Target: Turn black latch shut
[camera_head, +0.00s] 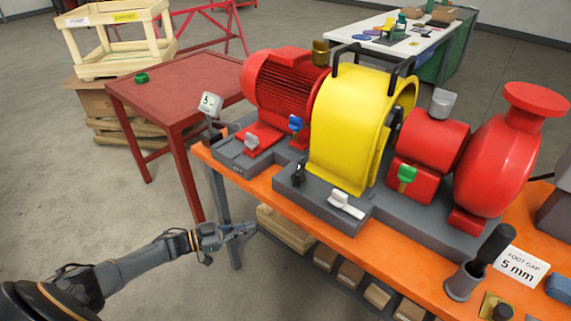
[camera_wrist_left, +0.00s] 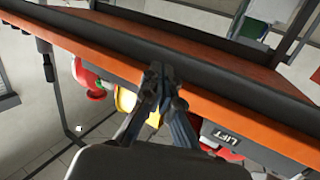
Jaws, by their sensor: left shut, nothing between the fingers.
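The black latch (camera_head: 298,172) stands on the grey base block at the left front of the yellow coupling guard (camera_head: 345,125). It points roughly upright. My left gripper (camera_head: 252,229) is below and left of the latch, in front of the orange bench edge and apart from the latch. Its fingers are shut and empty; they also show in the wrist view (camera_wrist_left: 163,72), in front of an orange edge with a dark strip. I cannot make out the black latch in the wrist view. My right gripper is not in view.
Nearby handles are white (camera_head: 346,206), blue (camera_head: 295,123), green (camera_head: 407,175) and grey (camera_head: 251,142). A red motor (camera_head: 285,85) and red pump (camera_head: 495,160) flank the guard. The orange bench edge (camera_head: 285,214) lies close to my gripper.

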